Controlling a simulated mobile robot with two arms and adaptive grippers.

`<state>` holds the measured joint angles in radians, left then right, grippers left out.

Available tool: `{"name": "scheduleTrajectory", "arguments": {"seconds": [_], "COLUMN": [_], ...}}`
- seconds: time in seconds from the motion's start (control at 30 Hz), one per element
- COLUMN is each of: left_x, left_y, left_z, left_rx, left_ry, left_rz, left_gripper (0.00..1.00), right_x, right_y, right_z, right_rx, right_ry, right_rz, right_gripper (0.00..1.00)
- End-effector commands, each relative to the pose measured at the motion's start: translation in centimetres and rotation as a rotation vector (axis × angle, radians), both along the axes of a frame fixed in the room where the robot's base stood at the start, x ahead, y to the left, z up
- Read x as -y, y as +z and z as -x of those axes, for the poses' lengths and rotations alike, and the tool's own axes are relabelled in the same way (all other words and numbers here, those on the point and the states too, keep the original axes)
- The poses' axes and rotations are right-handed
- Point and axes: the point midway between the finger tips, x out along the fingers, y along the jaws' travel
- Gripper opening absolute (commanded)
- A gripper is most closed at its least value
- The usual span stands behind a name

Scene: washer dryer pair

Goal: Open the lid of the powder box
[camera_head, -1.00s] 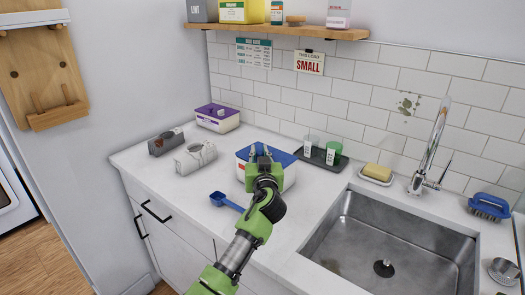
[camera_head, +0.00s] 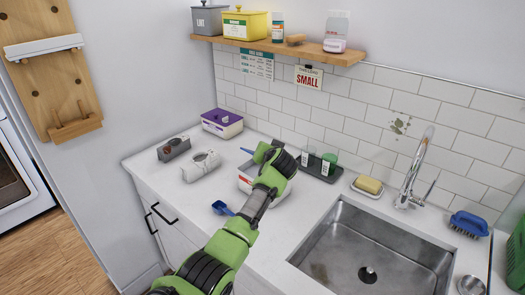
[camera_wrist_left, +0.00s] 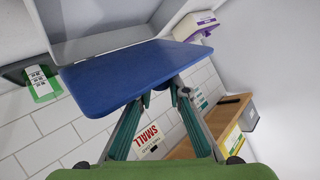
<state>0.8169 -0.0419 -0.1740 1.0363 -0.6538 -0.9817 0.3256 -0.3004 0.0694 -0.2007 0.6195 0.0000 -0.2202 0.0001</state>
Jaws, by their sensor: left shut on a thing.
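The powder box (camera_head: 246,184) is a white box on the counter, partly hidden behind my left arm in the head view. Its blue lid is raised and tilted; a thin blue edge (camera_head: 246,151) shows left of my gripper. In the left wrist view the lid (camera_wrist_left: 120,76) is a broad blue panel across the middle. My left gripper (camera_head: 268,153) is over the box; in the wrist view its fingers (camera_wrist_left: 160,92) meet at the lid's edge, shut on it. The hinge side is hidden. My right gripper is not in view.
A blue scoop (camera_head: 222,208) lies in front of the box. A purple-lidded box (camera_head: 222,122) stands back left, with two small holders nearby. A dark tray (camera_head: 322,168) with cups is close at right, then the sink (camera_head: 370,250) and faucet (camera_head: 415,170). A shelf (camera_head: 290,45) hangs above.

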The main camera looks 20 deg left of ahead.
Motion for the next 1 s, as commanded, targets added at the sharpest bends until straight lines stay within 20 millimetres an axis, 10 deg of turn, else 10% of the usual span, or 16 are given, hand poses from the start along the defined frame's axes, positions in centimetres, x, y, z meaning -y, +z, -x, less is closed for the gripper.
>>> {"name": "scheduleTrajectory", "arguments": {"seconds": [0.87, 0.9, 1.0], "left_x": [0.3, 0.3, 0.3], "left_y": [1.2, 1.2, 1.1], "left_z": [-0.8, -0.8, -0.8], "left_rx": [0.020, 0.020, 0.018], "left_ry": [-0.002, -0.002, -0.002], "left_rz": [0.002, 0.002, 0.001], "left_gripper": [0.00, 0.21, 0.32], "right_x": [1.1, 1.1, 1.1], "right_y": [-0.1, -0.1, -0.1], "right_z": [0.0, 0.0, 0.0], "right_rx": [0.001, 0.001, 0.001], "right_ry": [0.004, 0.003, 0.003], "right_rz": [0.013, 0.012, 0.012], "right_gripper": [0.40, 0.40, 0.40]}}
